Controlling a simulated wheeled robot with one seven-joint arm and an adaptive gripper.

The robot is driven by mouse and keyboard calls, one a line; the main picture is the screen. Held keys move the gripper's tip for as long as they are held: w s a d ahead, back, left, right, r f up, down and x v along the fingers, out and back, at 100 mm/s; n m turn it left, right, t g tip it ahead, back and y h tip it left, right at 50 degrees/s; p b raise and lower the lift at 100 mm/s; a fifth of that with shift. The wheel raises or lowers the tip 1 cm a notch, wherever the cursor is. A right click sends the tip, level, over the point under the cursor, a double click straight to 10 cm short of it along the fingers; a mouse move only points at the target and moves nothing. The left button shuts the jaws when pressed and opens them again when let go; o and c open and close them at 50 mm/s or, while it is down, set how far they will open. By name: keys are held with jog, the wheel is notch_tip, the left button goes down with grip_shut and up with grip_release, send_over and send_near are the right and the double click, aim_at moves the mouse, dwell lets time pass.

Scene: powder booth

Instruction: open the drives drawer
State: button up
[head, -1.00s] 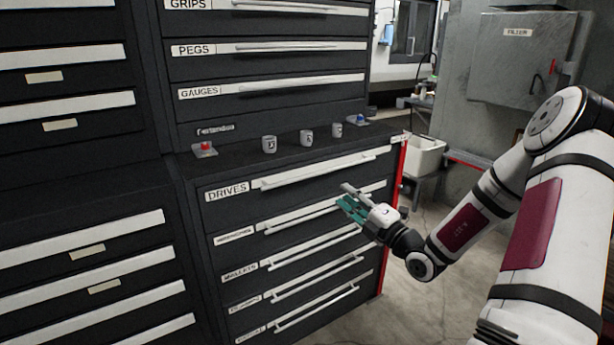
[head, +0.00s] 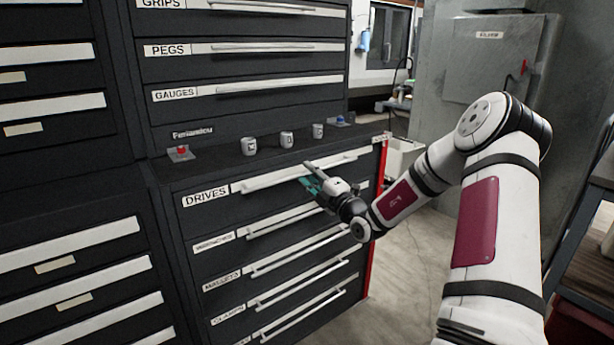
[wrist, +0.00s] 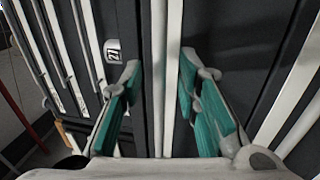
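The drives drawer (head: 225,207) is the top drawer of the lower black cabinet, marked with a white DRIVES label (head: 205,197). It looks shut, flush with the drawers below. Its long pale handle (head: 262,181) runs along its upper front. My gripper (head: 308,176) is at the right half of this handle, and its body hides part of the front. In the wrist view, my gripper (wrist: 159,64) is open, with teal-padded fingers on either side of a pale bar (wrist: 158,95) that looks like the handle. I cannot tell whether a finger touches it.
Several more drawers, including MALLETS (head: 222,282), lie below. On the cabinet top stand grey cups (head: 287,139), a red-knobbed piece (head: 181,152) and a blue-knobbed piece (head: 341,120). A dark shelf rack (head: 585,235) stands at the right. Open floor (head: 412,275) lies right of the cabinet.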

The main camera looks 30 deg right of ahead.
jog(key=shift+w+r, duration=0.1)
jog(key=shift+w, duration=0.45)
grip_shut()
jog(key=shift+s, duration=0.15)
jog(key=s+d+p, duration=0.1)
jog(key=s+p, duration=1.7)
jog(key=s, duration=1.4)
jog(key=shift+s, duration=0.15)
